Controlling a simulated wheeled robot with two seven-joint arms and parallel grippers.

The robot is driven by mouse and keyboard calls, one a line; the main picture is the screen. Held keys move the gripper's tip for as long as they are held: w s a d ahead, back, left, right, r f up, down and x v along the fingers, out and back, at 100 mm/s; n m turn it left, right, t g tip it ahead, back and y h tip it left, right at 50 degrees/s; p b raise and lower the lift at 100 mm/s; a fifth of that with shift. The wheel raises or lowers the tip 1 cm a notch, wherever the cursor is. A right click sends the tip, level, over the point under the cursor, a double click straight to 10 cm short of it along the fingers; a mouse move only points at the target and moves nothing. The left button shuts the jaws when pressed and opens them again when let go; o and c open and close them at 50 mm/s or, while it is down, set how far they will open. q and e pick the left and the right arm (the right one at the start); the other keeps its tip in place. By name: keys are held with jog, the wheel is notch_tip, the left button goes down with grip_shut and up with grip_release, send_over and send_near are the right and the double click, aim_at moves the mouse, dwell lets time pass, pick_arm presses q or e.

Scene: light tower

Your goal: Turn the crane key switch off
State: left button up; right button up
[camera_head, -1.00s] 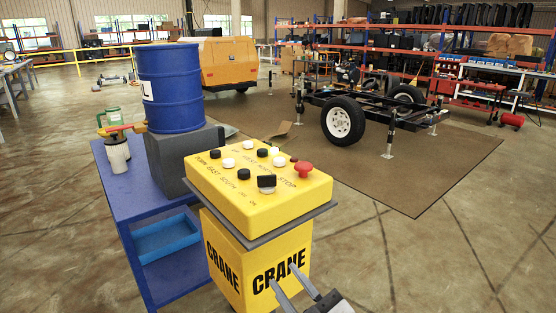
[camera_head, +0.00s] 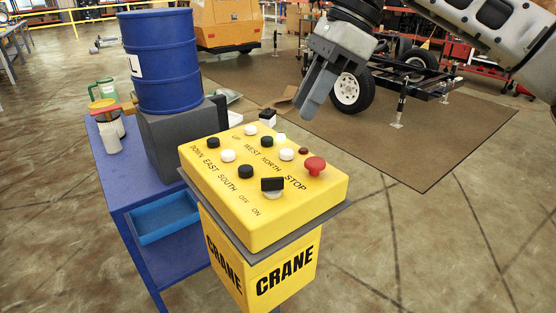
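The yellow crane control box (camera_head: 225,205) stands on a yellow pedestal marked CRANE. Its key switch (camera_head: 272,186) is a black bar-shaped knob on a pale round base, near the front edge beside the OFF and ON lettering. The knob's bar lies roughly level across the picture; I cannot tell which word it points to. My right gripper (camera_head: 309,108) comes in from the upper right and hangs above and behind the box, clear of the knob. Its fingers point down and overlap in this view, so any gap is hidden. My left gripper is out of view.
A red STOP button (camera_head: 315,166) is close to the right of the switch, with several black and white buttons (camera_head: 228,156) behind. A blue table (camera_head: 125,185) with a blue barrel (camera_head: 160,60) stands to the left. The floor right of the box is clear.

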jog(key=d+r, duration=0.1)
jog(key=p, duration=0.2)
send_near(276, 178)
jog(key=shift+t+h, duration=0.3)
jog(key=shift+h, duration=0.1)
jog(key=x, duration=0.9)
jog(key=shift+s+a+r, duration=0.15)
jog(key=shift+a+r, duration=0.05)
jog(key=shift+a, duration=0.1)
grip_shut()
